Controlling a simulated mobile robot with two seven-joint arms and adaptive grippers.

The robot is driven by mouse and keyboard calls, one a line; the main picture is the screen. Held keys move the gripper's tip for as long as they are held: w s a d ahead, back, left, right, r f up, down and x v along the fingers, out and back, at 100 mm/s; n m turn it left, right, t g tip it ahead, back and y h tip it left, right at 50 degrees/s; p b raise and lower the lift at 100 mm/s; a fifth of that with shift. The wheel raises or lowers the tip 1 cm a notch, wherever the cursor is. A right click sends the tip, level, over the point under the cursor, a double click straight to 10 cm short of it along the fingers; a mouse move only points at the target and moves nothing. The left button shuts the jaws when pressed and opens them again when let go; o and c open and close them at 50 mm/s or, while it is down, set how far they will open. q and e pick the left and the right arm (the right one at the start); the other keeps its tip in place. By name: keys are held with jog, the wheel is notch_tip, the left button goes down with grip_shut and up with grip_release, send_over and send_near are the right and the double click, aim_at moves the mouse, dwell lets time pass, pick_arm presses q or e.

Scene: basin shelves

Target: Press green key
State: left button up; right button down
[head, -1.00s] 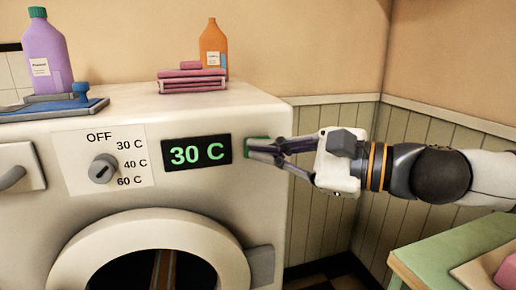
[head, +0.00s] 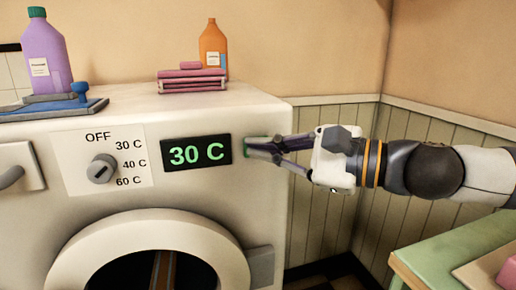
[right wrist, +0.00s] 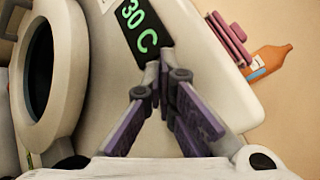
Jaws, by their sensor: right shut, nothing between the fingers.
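The green key (head: 257,140) is on the washing machine's front, just right of the display (head: 196,152), which reads 30 C in green. My right gripper (head: 252,150) comes in from the right with its fingertips at the key, covering most of it; only a green edge shows above them. In the right wrist view the fingers (right wrist: 163,68) are shut and empty, their tips beside the display's end, and the key is hidden behind them. Contact and whether the key is pushed in cannot be told. My left gripper is not in view.
The washing machine (head: 250,115) has a temperature knob (head: 102,169) and a round door (head: 150,225). A green table (head: 440,255) is at lower right.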

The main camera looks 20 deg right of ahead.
jog(key=shift+w, duration=0.2)
jog(key=shift+s, duration=0.1)
dwell(0.4)
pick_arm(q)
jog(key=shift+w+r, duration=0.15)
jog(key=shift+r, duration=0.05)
pick_arm(e)
jog(key=shift+s, duration=0.8)
jog(key=shift+s, duration=0.1)
pick_arm(q)
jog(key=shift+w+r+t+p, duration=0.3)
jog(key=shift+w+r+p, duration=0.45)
jog(key=shift+p, duration=0.1)
pick_arm(e)
jog(key=s, duration=0.4)
jog(key=shift+s+d, duration=0.15)
jog(key=shift+s, duration=0.25)
jog(key=shift+f, duration=0.1)
